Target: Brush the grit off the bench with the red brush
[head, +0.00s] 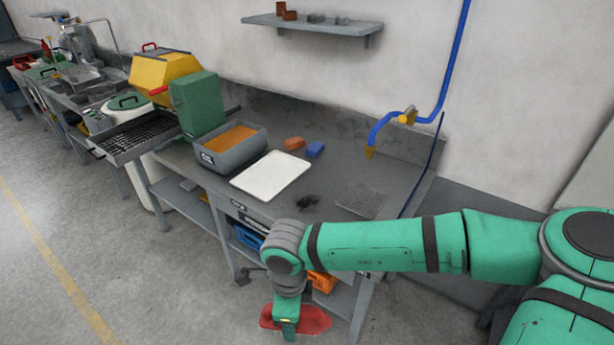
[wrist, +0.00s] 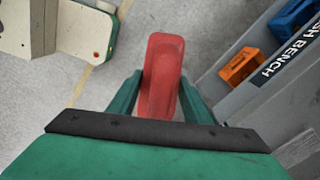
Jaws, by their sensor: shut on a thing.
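My gripper (head: 286,328) is low in front of the bench (head: 336,166), below its top, at the bottom of the head view. It is shut on the red brush (head: 316,319), which sticks out to both sides of it. In the wrist view the red brush (wrist: 164,70) lies between the two green fingers of my gripper (wrist: 161,92); its bristles cannot be made out. A dark patch of grit (head: 307,202) lies on the bench top, near the front edge, right of the white tray (head: 271,175).
A grey bin with orange contents (head: 234,147), an orange block (head: 293,143), a blue block (head: 315,149) and a mesh grate (head: 361,200) are on the bench. A blue hose (head: 452,60) hangs at the back right. An orange bin (wrist: 241,66) sits under the bench top.

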